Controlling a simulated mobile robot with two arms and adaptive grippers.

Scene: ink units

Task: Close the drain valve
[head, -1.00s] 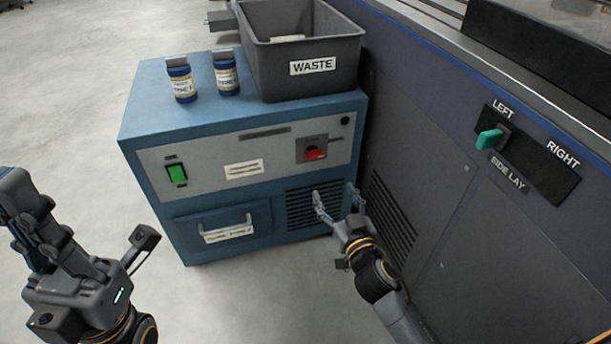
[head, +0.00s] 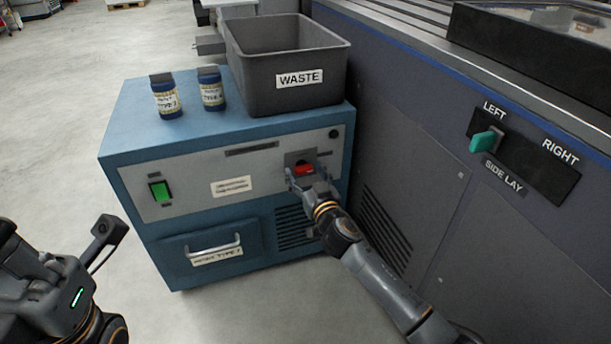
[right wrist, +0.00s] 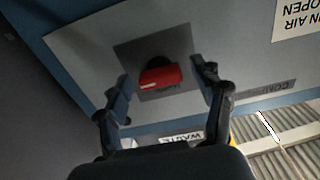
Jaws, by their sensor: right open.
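The red valve handle (head: 304,169) sits on a dark square plate on the grey front panel of the blue cabinet (head: 135,130). In the right wrist view the red handle (right wrist: 161,77) lies between my fingers, nearly crosswise, and looks apart from both. My right gripper (head: 308,178) is open at the handle; its fingers also show in the right wrist view (right wrist: 163,88). In the head view the gripper partly covers the plate. My left gripper (head: 95,255) is at the lower left, away from the cabinet; its fingers are not clear enough to judge.
A grey waste bin (head: 290,60) and two blue jars (head: 166,97) stand on the cabinet. A green switch (head: 160,191) and a drawer handle (head: 213,248) are on its front. The dark machine side (head: 410,140), with a teal side-lay lever (head: 485,141), stands close on the right.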

